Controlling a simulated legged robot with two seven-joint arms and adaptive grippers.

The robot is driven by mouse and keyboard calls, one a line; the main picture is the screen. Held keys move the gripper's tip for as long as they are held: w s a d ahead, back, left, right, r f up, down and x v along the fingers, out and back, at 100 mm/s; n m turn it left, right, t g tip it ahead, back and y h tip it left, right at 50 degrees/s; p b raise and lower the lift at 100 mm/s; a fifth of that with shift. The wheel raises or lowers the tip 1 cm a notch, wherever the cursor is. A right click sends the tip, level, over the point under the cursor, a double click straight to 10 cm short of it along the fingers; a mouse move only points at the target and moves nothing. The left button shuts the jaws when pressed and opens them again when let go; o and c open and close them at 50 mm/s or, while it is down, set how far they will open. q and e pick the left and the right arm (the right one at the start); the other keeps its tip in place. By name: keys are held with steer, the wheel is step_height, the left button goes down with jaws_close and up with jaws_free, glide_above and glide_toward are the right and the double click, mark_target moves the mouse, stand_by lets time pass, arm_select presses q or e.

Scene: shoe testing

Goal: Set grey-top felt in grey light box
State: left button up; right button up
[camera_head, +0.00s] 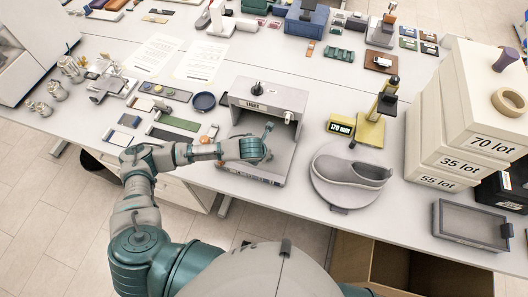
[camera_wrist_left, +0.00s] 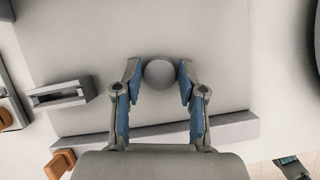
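The grey light box (camera_head: 262,103), labelled LIGHT, stands mid-table with an open front and a pale floor plate. My left gripper (camera_head: 266,143) reaches in from the left, over the floor plate. In the left wrist view its two blue-padded fingers (camera_wrist_left: 160,78) are apart. A small grey round-topped piece (camera_wrist_left: 159,73), which may be the grey-top felt, is between the fingertips, with narrow gaps on both sides. It appears to be over the box's pale floor (camera_wrist_left: 225,60). In the head view my gripper hides this piece. My right gripper is out of view.
Stacked lot boxes (camera_head: 462,125) stand further right. A blue dish (camera_head: 204,102) and flat samples (camera_head: 177,122) lie left of the light box.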

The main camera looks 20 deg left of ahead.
arm_select(q)
steer(key=shift+o, duration=1.3)
steer(key=shift+a, duration=0.15)
steer(key=v, duration=1.1)
steer(key=shift+s+r, duration=0.15)
steer(key=shift+r, duration=0.25)
steer(key=shift+a, duration=0.1)
